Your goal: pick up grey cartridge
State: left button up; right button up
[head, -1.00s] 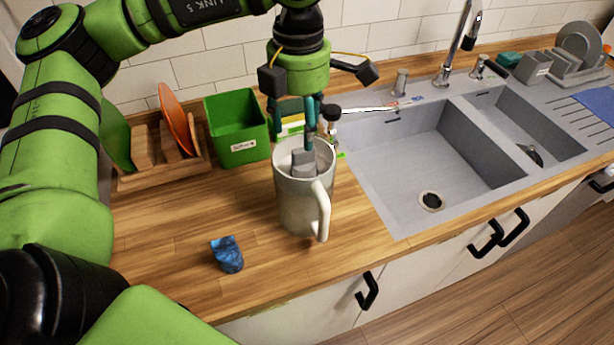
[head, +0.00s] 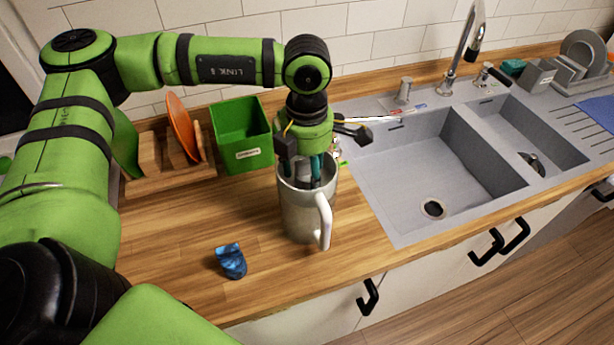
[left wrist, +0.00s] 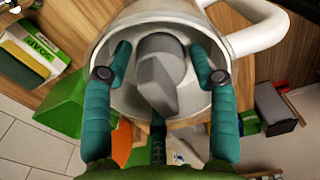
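The grey cartridge (left wrist: 162,72) lies inside a large light-grey mug (head: 303,215) with a white handle on the counter. In the head view the cartridge is hidden behind my gripper and the mug's wall. My left gripper (head: 315,178) points down into the mug's mouth. My right gripper does not show.
A blue patterned capsule (head: 231,262) lies on the counter left of the mug. A green bin (head: 241,140) and a wooden rack (head: 165,172) with an orange plate (head: 181,126) stand behind. The grey sink (head: 455,150) is to the right.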

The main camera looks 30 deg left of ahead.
pick_arm(q)
jog(key=c, duration=0.9)
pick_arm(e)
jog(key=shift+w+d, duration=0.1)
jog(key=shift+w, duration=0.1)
pick_arm(q)
jog(key=shift+r+b, duration=0.35)
jog(key=shift+r, duration=0.2)
notch_tip(320, 180, up, 9)
jog(key=b, duration=0.2)
jog(key=shift+f+b, duration=0.2)
jog(key=shift+b, duration=0.15)
jog(key=shift+r+p, duration=0.45)
jog(key=shift+r, duration=0.25)
notch_tip(320, 180, up, 3)
jog(key=p, duration=0.3)
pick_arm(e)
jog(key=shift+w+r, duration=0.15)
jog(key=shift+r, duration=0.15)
